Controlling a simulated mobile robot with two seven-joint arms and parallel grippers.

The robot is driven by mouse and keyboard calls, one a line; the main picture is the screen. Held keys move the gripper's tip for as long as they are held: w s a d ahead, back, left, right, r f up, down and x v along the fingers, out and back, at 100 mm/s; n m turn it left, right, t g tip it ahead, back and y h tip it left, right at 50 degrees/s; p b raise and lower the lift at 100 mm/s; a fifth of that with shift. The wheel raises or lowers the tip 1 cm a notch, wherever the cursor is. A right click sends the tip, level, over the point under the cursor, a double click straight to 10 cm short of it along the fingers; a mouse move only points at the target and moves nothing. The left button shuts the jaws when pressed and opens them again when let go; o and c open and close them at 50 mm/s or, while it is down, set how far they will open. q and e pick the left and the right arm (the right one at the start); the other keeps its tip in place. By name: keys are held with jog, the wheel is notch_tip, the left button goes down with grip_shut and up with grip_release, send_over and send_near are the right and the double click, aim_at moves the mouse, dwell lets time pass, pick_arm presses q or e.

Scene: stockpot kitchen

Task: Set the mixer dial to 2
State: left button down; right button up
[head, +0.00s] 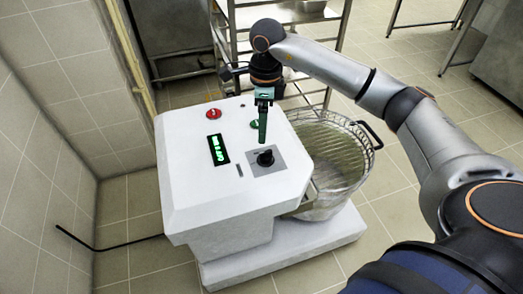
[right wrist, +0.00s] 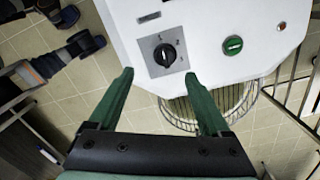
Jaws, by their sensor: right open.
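The mixer dial (head: 265,158) is a black knob on a grey square plate on the white top of the mixer (head: 185,150). In the right wrist view the dial (right wrist: 165,54) lies ahead of and between the fingertips, apart from them. Small marks surround it, but I cannot read which one it points at. My right gripper (head: 262,141) points down just behind the dial in the head view; its green fingers are open and empty in the right wrist view (right wrist: 159,74). My left gripper is not in view.
A red button (head: 213,114), a green button (right wrist: 233,45) and a lit green display (head: 218,150) are on the same panel. A wire-guarded bowl (head: 335,155) stands right of the mixer. A metal rack (head: 235,40) is behind, and a tiled wall (head: 35,170) is at left.

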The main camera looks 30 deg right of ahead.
aim_at(266, 152)
jog(key=f, duration=0.8)
jog(key=d+f+b, duration=0.1)
jog(key=f, duration=0.3)
jog(key=shift+w, duration=0.1)
grip_shut()
dwell(0.4)
